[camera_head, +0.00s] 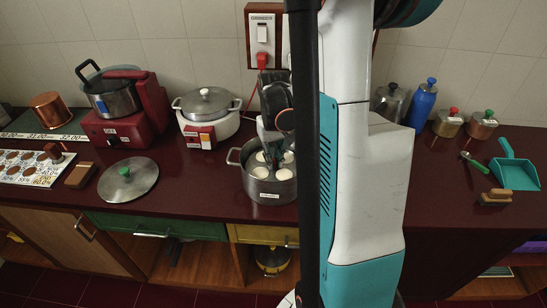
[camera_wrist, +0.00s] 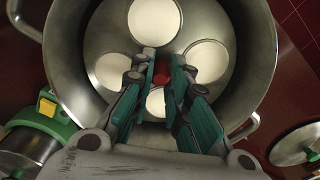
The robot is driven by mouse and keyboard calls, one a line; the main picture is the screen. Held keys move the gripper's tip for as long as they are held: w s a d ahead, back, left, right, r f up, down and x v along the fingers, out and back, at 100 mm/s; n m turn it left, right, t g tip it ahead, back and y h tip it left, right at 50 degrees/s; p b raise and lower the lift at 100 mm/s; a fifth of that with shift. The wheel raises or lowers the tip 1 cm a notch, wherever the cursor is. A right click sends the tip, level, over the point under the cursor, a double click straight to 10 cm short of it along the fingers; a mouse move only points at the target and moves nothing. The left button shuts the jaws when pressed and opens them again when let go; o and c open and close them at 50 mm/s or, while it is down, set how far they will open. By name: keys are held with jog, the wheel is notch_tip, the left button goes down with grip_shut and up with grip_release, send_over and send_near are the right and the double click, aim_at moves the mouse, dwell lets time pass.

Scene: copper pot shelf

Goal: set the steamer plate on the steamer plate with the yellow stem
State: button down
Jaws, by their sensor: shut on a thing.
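A steamer plate with white round cakes (camera_wrist: 155,20) lies inside the steel pot (camera_wrist: 85,75) in the wrist view. In the head view the white cakes (camera_head: 260,173) show just inside the mouth of the pot (camera_head: 268,194). My gripper (camera_wrist: 163,78) points down into the pot and is shut on a red stem (camera_wrist: 163,76) at the plate's middle. In the head view my gripper (camera_head: 274,155) is at the pot's mouth, partly hidden by its own links. I cannot tell whether the plate rests on anything. No yellow stem is visible; whatever lies under the plate is hidden.
A lid with a green knob (camera_head: 128,180) lies left of the pot. A white cooker (camera_head: 207,115) and a red stove with a saucepan (camera_head: 125,110) stand behind. Jars (camera_head: 447,123), a blue bottle (camera_head: 422,104) and a teal dustpan (camera_head: 515,168) are at the right.

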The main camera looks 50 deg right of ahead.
jog(key=shift+f, duration=0.15)
jog(key=c, duration=1.5)
grip_release()
jog(key=shift+o, duration=0.2)
notch_tip(320, 180, up, 12)
